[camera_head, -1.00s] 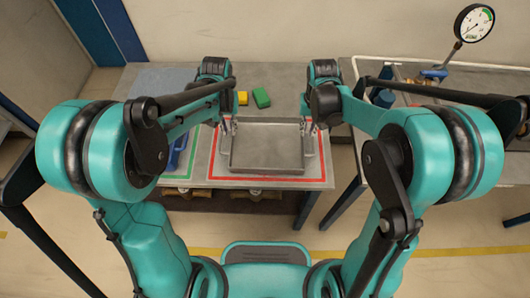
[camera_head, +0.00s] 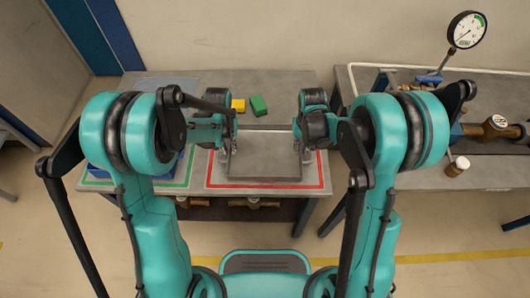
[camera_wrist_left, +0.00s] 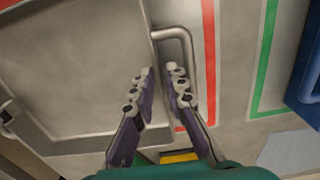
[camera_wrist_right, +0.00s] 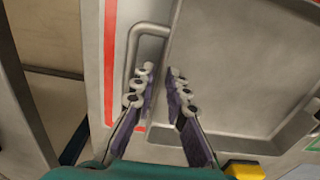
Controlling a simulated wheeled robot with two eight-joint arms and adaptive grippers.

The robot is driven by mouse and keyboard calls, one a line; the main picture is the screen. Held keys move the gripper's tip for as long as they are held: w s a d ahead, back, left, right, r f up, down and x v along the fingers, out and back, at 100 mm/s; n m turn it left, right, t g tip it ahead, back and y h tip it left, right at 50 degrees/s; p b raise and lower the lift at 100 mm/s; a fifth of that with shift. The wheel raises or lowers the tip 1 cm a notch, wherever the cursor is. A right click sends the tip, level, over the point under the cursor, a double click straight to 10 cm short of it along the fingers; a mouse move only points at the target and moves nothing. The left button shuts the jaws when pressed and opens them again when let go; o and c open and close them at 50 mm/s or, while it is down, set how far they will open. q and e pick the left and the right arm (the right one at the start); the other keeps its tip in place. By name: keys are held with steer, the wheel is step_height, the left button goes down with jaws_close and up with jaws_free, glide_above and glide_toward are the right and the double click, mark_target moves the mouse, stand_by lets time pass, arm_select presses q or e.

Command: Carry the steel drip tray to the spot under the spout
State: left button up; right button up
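The steel drip tray (camera_head: 264,160) is a shallow grey rectangular pan. It lies flat inside the red outline on the left bench, with a bent-bar handle at each side. My left gripper (camera_head: 225,146) is at its left side; in the left wrist view its open fingers (camera_wrist_left: 160,74) are over the tray edge beside the handle (camera_wrist_left: 190,50). My right gripper (camera_head: 301,145) is at its right side; in the right wrist view its open fingers (camera_wrist_right: 163,72) are beside the other handle (camera_wrist_right: 131,55). Contact with the handles cannot be told. I cannot clearly make out the spout.
A yellow block (camera_head: 238,105) and a green block (camera_head: 258,105) lie behind the tray. A blue bin, partly hidden by my left arm, sits in the green outline. The right bench carries brass pipework (camera_head: 495,127) and a gauge (camera_head: 467,30). A gap separates the benches.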

arm_select(q)
steer(key=shift+f, duration=0.4)
arm_select(e)
steer(key=shift+f, duration=0.35)
arm_select(q)
jaws_close()
arm_select(e)
jaws_close()
arm_select(q)
steer(key=shift+r, duration=0.1)
